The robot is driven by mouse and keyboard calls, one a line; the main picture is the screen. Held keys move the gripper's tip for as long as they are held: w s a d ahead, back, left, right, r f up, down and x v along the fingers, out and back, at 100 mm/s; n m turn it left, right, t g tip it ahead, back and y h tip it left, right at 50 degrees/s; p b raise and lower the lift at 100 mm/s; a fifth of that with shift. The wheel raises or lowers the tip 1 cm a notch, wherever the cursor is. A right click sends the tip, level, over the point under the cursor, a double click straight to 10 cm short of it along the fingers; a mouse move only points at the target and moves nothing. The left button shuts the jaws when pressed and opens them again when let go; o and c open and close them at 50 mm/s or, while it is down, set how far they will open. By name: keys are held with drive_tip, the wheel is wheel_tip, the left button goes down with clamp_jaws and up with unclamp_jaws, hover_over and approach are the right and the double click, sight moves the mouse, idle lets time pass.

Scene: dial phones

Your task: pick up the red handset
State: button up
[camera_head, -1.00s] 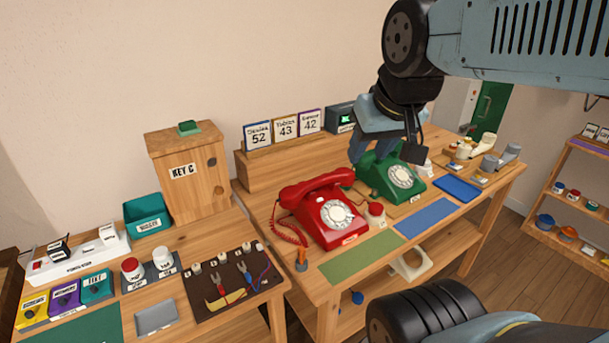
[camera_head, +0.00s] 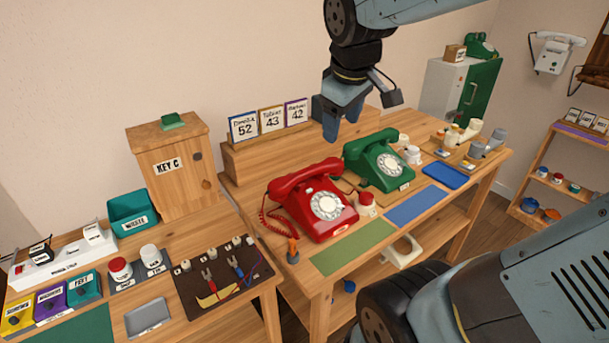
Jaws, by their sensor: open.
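The red dial phone (camera_head: 325,207) stands on the wooden bench, with its red handset (camera_head: 303,176) resting across the top in its cradle. A coiled red cord hangs at its left side. My gripper (camera_head: 343,128) is open and empty, pointing down above and behind the phones. In the picture it is up and to the right of the red handset, apart from it. The green dial phone (camera_head: 382,163) stands to the right of the red one, with its own handset on top.
A small red-lidded jar (camera_head: 366,203) stands between the phones' fronts. Number cards (camera_head: 270,120) stand on a raised wooden shelf behind. A green mat (camera_head: 352,247) and a blue mat (camera_head: 412,208) lie in front. The KEY C cabinet (camera_head: 172,168) stands left. A screwdriver-like orange tool (camera_head: 293,250) stands at the front left.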

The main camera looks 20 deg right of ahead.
drive_tip(key=w+a+f+n+g+h, duration=0.2)
drive_tip(key=w+f+n, duration=0.3)
drive_tip(key=w+n, duration=0.45)
drive_tip(key=n+h, duration=0.2)
drive_tip(key=n, duration=0.4)
approach(308, 169)
drive_tip(key=x, duration=1)
drive_tip(key=shift+f, duration=0.25)
